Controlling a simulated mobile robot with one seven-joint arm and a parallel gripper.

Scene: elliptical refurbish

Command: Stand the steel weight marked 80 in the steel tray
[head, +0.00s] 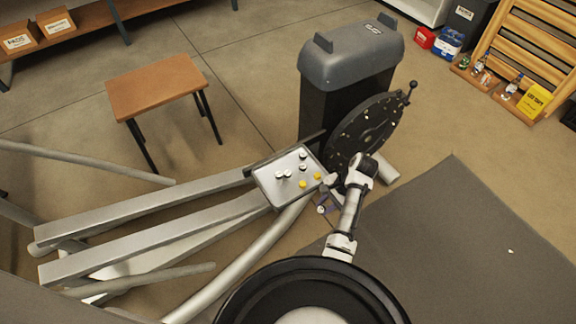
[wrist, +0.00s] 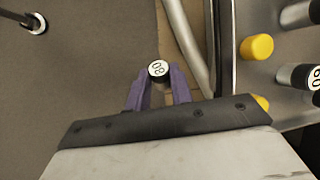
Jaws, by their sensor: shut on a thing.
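In the head view the weight's white top (head: 320,209) shows just outside the near right corner of the steel tray (head: 269,189). The weight is beside the tray, not over it. Its lower part is hidden, so its height above anything below cannot be told.
Several white-topped weights (head: 302,154) and two yellow pieces (head: 303,184) stand in the tray, with bare floor between them. A round black plate (head: 365,130) and a grey-lidded bin (head: 350,60) stand close behind. Grey tubes (wrist: 185,40) run between weight and tray in the wrist view.

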